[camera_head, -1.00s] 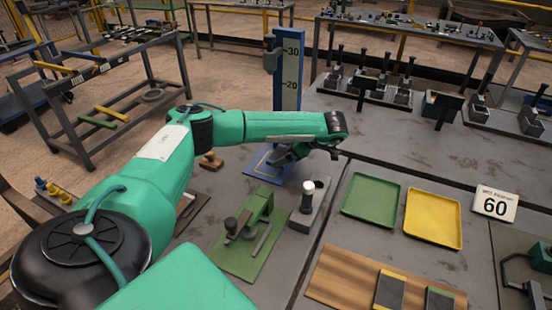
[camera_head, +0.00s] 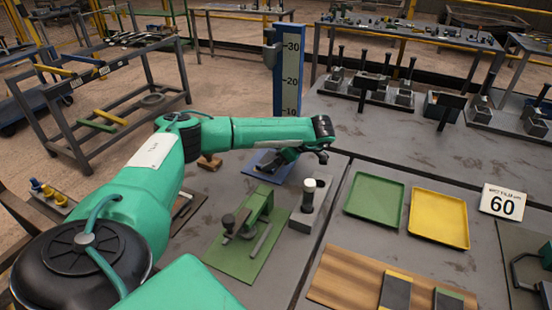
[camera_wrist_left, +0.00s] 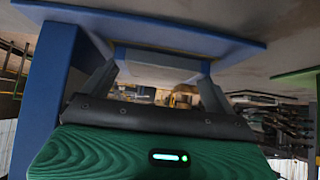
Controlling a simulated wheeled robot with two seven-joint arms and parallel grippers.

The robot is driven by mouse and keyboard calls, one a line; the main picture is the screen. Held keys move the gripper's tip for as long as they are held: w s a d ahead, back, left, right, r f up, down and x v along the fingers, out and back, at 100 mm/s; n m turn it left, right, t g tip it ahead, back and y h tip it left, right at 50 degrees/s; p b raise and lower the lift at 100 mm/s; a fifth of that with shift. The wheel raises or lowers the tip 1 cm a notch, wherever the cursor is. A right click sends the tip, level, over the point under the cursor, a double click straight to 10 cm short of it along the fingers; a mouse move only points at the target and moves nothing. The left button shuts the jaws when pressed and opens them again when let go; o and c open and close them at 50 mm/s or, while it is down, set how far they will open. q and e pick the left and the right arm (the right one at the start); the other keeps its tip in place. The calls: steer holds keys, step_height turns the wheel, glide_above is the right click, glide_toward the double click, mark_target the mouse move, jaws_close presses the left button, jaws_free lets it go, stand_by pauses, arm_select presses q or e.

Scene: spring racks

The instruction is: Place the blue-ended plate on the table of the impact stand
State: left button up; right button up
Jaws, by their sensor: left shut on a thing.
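The impact stand has a blue upright (camera_head: 289,75) with a height scale and a blue base table (camera_head: 262,165) on the grey bench. My left gripper (camera_head: 277,160) is low over this table, pointing down and left. In the left wrist view, my left gripper (camera_wrist_left: 158,80) is shut on the blue-ended plate (camera_wrist_left: 160,58), seen nearly edge-on between the fingers. The stand's blue table (camera_wrist_left: 150,30) lies right against it there, and the blue upright (camera_wrist_left: 42,95) is at the left. I cannot tell whether the plate touches the table. My right gripper is not in view.
A green press fixture (camera_head: 245,230) and a grey block with a white-topped post (camera_head: 306,200) stand in front of the stand. A green tray (camera_head: 374,195) and a yellow tray (camera_head: 438,218) lie to the right. Other plates (camera_head: 396,292) rest on a wooden board (camera_head: 345,275).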

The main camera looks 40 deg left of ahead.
arm_select(q)
steer(key=o, duration=1.4)
steer(key=shift+f, duration=0.1)
steer(key=shift+w+d+r, duration=0.1)
steer(key=shift+d+r, duration=0.15)
steer(key=shift+r, duration=0.1)
steer(key=v, duration=0.4)
steer(key=shift+r, duration=0.25)
steer(key=shift+p+v, duration=0.8)
steer(key=shift+v, duration=2.75)
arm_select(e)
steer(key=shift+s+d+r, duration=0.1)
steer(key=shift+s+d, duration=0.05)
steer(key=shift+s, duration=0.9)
arm_select(q)
steer(key=shift+f, duration=0.1)
